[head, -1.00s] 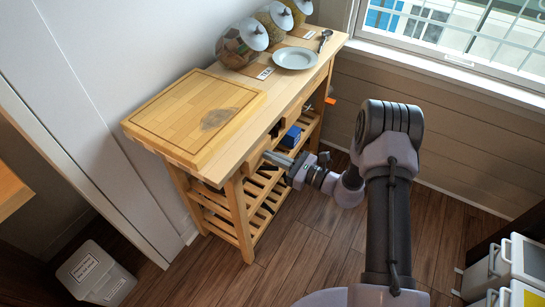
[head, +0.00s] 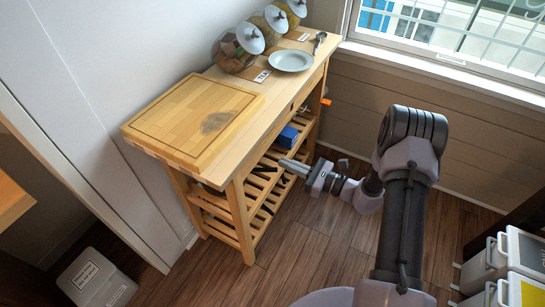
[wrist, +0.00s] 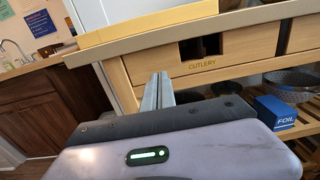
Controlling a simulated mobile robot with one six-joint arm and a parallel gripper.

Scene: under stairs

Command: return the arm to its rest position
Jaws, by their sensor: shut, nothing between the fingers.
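My gripper (head: 283,163) is beside the front of the wooden cart (head: 178,150) in the head view, below its top and close to the slatted shelves. My arm reaches down to it from the right. In the wrist view my gripper's two fingers (wrist: 158,88) are together, with nothing seen between them. They point toward a drawer front marked CUTLERY (wrist: 215,66). I cannot tell whether they touch the cart.
A plate (head: 291,60), spoon (head: 320,41) and several jars (head: 237,48) stand on top. Bins (head: 492,270) are at lower right.

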